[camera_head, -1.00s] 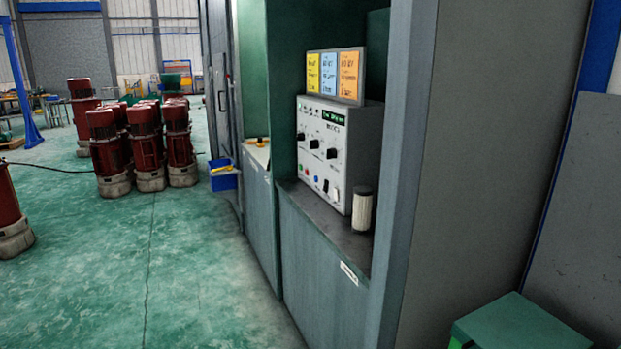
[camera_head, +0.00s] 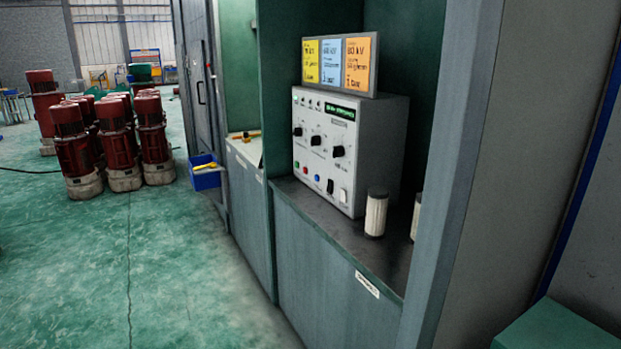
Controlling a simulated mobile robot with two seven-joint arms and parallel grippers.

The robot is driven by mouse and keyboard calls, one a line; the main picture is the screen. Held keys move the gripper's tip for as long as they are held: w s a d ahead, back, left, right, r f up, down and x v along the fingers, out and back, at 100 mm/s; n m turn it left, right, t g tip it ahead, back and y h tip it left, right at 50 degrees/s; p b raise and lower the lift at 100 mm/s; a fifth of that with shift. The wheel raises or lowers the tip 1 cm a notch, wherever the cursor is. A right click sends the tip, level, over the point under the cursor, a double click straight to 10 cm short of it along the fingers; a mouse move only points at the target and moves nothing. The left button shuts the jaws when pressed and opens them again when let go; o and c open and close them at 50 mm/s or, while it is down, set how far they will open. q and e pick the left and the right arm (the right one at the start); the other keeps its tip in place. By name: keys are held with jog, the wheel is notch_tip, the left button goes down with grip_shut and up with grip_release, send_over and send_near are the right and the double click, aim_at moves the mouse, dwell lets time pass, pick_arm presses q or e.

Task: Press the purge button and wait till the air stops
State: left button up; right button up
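A grey-white control box (camera_head: 325,148) stands on a dark counter inside a green booth, right of the middle. Its front has a small green-lit display (camera_head: 339,112), several black knobs and a low row of small controls. The row shows a red button (camera_head: 305,170), a blue button (camera_head: 318,177), a black switch (camera_head: 330,186) and a white switch (camera_head: 343,195). Their labels are too small to read, so I cannot tell which is the purge button. Neither of my grippers is in view.
Yellow, blue and orange cards (camera_head: 340,62) stand above the box. A white cylinder with a dark cap (camera_head: 376,214) stands beside it, and another is partly hidden by the grey post (camera_head: 460,180). A blue bin (camera_head: 206,175) and red motors (camera_head: 75,150) stand left. The green floor (camera_head: 180,270) is clear in front.

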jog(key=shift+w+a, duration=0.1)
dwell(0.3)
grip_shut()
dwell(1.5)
